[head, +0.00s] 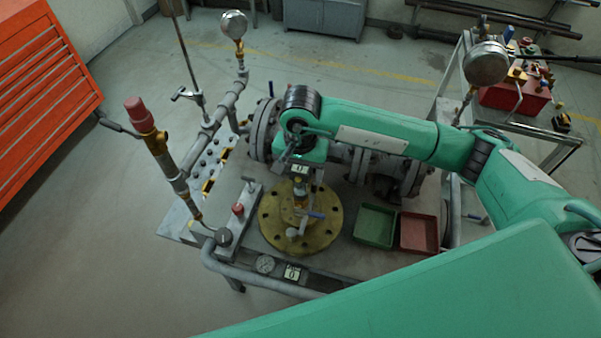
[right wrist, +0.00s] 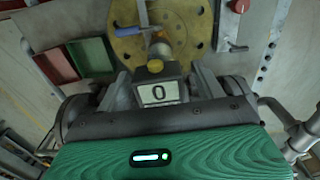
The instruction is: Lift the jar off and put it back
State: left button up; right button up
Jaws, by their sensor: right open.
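A small upright fitting with an amber part (head: 298,183) stands over the round brass flange (head: 327,232) on the bench. I cannot tell for sure which part is the jar. My right gripper (right wrist: 160,82) is open, with a finger on each side of the block. Contact cannot be told. In the head view my wrist hides part of the fitting. My left gripper is not in view.
A green tray (head: 374,226) and a red tray (head: 419,233) sit right of the flange. Pipes with a pressure gauge (head: 233,24) and a red-capped post (head: 140,113) rise at the left.

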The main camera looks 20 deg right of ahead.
jog(key=shift+f+p, duration=0.35)
jog(key=shift+f, duration=0.8)
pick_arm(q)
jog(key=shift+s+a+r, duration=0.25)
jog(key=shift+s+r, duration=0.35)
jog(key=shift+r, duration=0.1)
pick_arm(e)
jog(key=shift+f, duration=0.1)
jog(key=shift+c, duration=0.2)
jog(key=c, duration=1.2)
jog(key=shift+w, duration=0.1)
